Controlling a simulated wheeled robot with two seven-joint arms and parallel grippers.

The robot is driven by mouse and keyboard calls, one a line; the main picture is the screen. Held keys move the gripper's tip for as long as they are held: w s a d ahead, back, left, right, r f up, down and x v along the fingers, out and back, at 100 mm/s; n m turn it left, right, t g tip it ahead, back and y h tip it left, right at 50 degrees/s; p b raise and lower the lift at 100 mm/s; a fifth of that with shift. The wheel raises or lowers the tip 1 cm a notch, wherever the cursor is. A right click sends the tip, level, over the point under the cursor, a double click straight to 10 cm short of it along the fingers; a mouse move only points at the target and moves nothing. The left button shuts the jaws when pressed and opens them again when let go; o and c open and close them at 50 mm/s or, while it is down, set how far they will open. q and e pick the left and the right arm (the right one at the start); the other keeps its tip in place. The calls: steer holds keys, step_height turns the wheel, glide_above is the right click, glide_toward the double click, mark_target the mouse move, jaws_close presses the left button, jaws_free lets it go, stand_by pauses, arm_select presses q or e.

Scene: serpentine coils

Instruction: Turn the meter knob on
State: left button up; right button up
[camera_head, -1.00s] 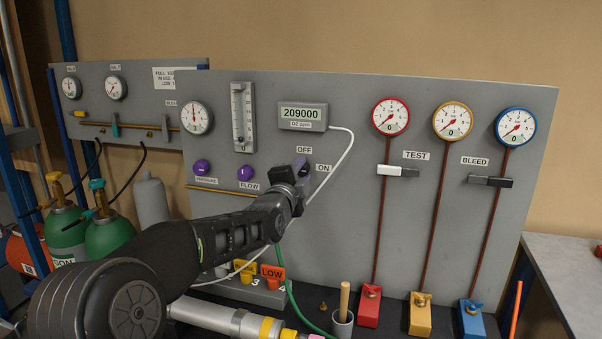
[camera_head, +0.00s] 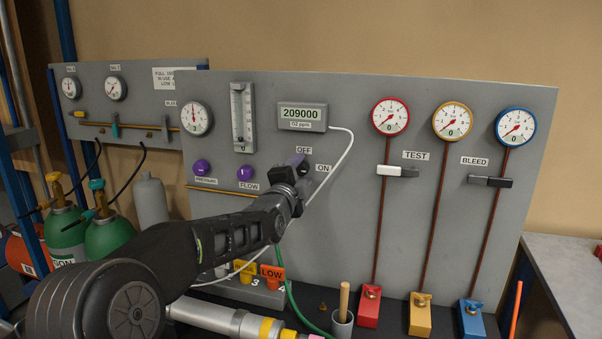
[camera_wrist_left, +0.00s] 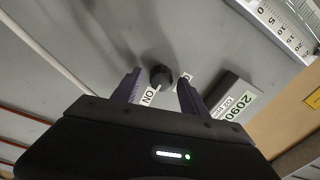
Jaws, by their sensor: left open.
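The meter knob (camera_wrist_left: 161,76) is a small dark round knob on the grey panel, in the left wrist view. A white mark on it points towards the OFF label, which a finger partly covers. The ON label (camera_wrist_left: 149,96) shows beside the other finger. My left gripper (camera_wrist_left: 157,88) is open, with its two purple fingers on either side of the knob and visible gaps to it. In the head view my left gripper (camera_head: 302,166) is at the panel below the OFF label and hides the knob. The meter (camera_head: 303,117) above reads 209000. My right gripper is not in view.
Purple FLOW knob (camera_head: 245,173) and a flow tube (camera_head: 242,117) are to the left. A white cable (camera_head: 345,160) runs down close to the right of the gripper. Valve handles (camera_head: 398,171) and gauges stand further right. Green cylinders (camera_head: 108,232) stand at the left.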

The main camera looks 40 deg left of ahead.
arm_select(q)
steer(key=b+v, duration=0.1)
steer(key=v, duration=0.6)
steer(key=shift+s+d, duration=0.15)
steer(key=shift+s, duration=0.2)
